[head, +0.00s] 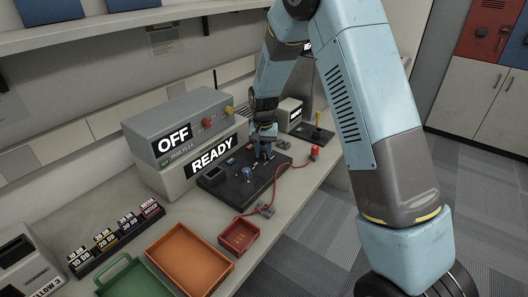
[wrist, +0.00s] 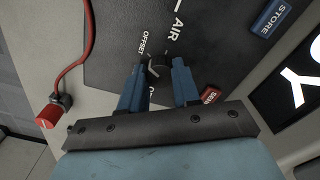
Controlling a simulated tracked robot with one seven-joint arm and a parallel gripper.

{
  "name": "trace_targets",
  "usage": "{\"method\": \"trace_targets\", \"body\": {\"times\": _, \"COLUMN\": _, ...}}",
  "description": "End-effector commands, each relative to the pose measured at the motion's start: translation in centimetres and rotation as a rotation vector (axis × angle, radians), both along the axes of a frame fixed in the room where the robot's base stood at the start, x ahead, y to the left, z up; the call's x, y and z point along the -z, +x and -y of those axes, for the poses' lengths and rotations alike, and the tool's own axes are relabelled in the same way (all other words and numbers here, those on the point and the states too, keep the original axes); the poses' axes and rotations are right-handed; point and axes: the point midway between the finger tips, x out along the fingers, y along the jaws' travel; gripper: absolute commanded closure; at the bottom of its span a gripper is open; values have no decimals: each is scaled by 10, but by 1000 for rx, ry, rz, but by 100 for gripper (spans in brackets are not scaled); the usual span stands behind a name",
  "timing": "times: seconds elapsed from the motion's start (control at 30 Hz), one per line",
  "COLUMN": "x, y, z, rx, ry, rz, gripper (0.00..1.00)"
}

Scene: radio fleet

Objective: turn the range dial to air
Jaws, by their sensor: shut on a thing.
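My gripper (wrist: 159,82) is shut on a small dark dial (wrist: 158,67) on the black sloped panel (wrist: 112,40), with one blue fingertip on each side of it. White labels reading AIR and OFFSET are printed around the dial, and a third label is partly hidden by a finger. I cannot make out where the dial's pointer faces. In the head view, my gripper (head: 263,150) is down at the far right part of the panel (head: 223,193), and it hides the dial there.
A blue STORE button (wrist: 271,18) and a red button (wrist: 210,95) sit beside the dial. A red cable (head: 280,182) runs along the panel's right side to a red-capped plug (head: 315,152). Grey boxes reading OFF (head: 205,104) and READY stand behind. Orange (head: 190,262) and red trays lie in front.

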Motion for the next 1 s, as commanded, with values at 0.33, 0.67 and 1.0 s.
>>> {"method": "trace_targets", "body": {"times": 0.33, "x": 1, "y": -2, "z": 0, "rx": 327, "ry": -3, "rz": -5, "gripper": 99}}
{"method": "trace_targets", "body": {"times": 0.67, "x": 2, "y": -2, "z": -1, "rx": 640, "ry": -5, "rz": -6, "gripper": 99}}
{"method": "trace_targets", "body": {"times": 1.0, "x": 2, "y": -2, "z": 0, "rx": 928, "ry": -6, "rz": -5, "gripper": 99}}
